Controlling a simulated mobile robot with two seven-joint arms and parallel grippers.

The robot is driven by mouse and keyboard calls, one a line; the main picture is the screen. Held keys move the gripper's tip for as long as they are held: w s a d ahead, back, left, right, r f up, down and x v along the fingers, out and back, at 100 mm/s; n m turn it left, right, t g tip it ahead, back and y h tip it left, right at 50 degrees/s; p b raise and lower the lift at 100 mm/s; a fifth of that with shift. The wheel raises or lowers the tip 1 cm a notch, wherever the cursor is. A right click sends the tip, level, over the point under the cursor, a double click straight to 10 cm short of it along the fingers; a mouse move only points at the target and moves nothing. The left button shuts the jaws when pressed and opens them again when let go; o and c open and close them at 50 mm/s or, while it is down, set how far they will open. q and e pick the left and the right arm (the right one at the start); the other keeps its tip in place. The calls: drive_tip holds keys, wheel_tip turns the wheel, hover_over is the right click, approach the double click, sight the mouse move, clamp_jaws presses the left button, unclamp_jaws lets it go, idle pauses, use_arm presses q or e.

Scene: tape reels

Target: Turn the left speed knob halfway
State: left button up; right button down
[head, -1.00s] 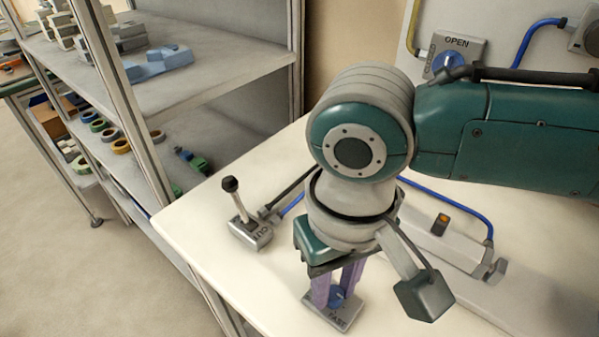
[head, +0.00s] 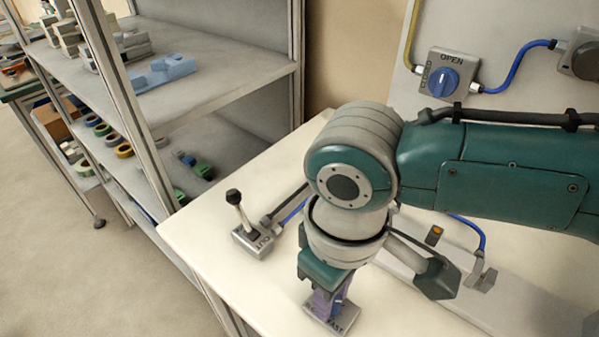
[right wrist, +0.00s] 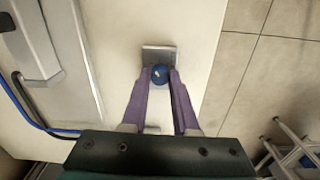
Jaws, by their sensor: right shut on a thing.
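The speed knob is blue and round, on a small grey plate (head: 338,321) marked FAST at the front of the white table. My right gripper (head: 326,304) points down over it, with its purple fingers at the knob. In the right wrist view the blue knob (right wrist: 159,74) sits between the fingertips of my right gripper (right wrist: 160,80), which are shut on it. The plate (right wrist: 157,53) shows behind the knob. In the head view the fingers mostly hide the knob, so its pointer cannot be read. My left gripper is not in view.
A grey lever box (head: 252,241) marked OUT stands left of my right arm. A blue OPEN/CLOSED rotary switch (head: 445,83) is on the back panel. Shelves (head: 215,88) with parts stand at left.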

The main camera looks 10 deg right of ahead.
drive_tip(key=n+p, duration=0.1)
drive_tip(key=n, duration=0.4)
drive_tip(key=shift+n, duration=0.3)
drive_tip(key=n+p, duration=0.1)
drive_tip(key=n, duration=0.3)
drive_tip(key=shift+a, duration=0.1)
drive_tip(key=shift+n, duration=0.9)
drive_tip(key=c, duration=0.7)
unclamp_jaws()
drive_tip(key=shift+s, duration=0.1)
drive_tip(key=shift+r, duration=0.1)
wheel_tip(320, 180, up, 10)
drive_tip(key=shift+f+p, duration=0.1)
drive_tip(key=shift+p, duration=0.85)
